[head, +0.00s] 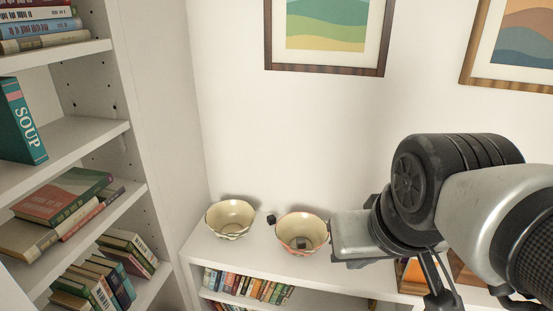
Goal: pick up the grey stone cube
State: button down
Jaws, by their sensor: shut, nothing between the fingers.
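A small dark cube (301,243), grey to nearly black, lies inside the right-hand cream bowl (317,222) on the white low shelf. Another small dark block (271,219) stands on the shelf top between the two bowls, nearer the left-hand bowl (225,229). At this size I cannot tell for certain which of the two is the grey stone cube. My gripper (441,297) is at the lower right, to the right of both bowls and apart from both dark pieces. It is shut and empty; its fingers are partly hidden by the arm and the picture's edge.
The white shelf top (260,250) is clear in front of the bowls, with several books (247,285) below. A tall bookcase (160,120) stands close on the left. Framed pictures (325,70) hang above. Orange and brown objects (412,275) stand beside my gripper.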

aim_at(301, 243)
jog(key=i+j+z, duration=0.1)
jog(key=i, duration=0.25)
jog(key=i+j, duration=0.2)
jog(key=i+j+z, duration=0.4)
jog(key=j, duration=0.2)
jog(key=k, duration=0.1)
